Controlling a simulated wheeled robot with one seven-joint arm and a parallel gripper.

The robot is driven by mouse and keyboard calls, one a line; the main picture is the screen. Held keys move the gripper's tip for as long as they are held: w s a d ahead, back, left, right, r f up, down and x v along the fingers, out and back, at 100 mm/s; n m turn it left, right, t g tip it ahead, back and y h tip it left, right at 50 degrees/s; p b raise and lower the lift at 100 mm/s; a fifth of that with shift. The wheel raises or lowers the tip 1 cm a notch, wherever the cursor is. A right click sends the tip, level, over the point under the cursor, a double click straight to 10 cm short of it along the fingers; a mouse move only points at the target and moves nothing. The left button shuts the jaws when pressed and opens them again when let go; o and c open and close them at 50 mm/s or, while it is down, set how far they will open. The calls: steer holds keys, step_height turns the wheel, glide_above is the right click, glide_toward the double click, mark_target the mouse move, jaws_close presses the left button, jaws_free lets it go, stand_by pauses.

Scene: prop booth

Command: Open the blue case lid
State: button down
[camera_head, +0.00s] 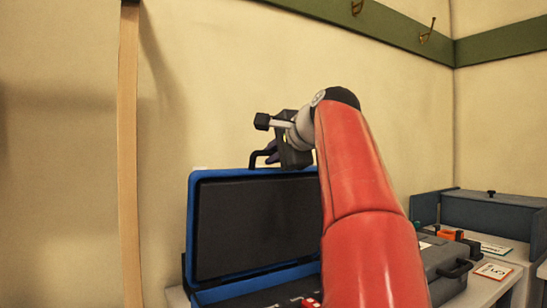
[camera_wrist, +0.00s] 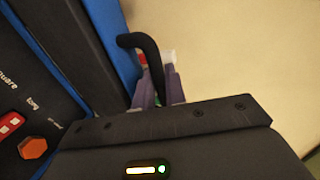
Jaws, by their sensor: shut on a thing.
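The blue case stands open, its lid (camera_head: 258,225) raised to about upright with a blue rim and dark inner face. The case base (camera_head: 258,284) shows only in part below it, with something red inside. My gripper (camera_head: 270,154) is at the lid's top edge, shut on the black lid handle (camera_head: 255,158). In the wrist view, the purple fingers of my gripper (camera_wrist: 160,85) are at the curved handle (camera_wrist: 149,50), and the lid's blue edge (camera_wrist: 118,40) is beside them. My red arm hides the lid's right side.
A grey case (camera_head: 442,262) with a black handle stands to the right. Beyond it are an orange item (camera_head: 449,235), label cards (camera_head: 493,270) and a blue-grey box (camera_head: 490,214). A wooden post (camera_head: 129,150) stands left. The wall is close behind the lid.

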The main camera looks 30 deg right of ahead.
stand_by(0.3)
steer(key=c, duration=1.8)
jaws_free()
steer(key=shift+v, duration=3.9)
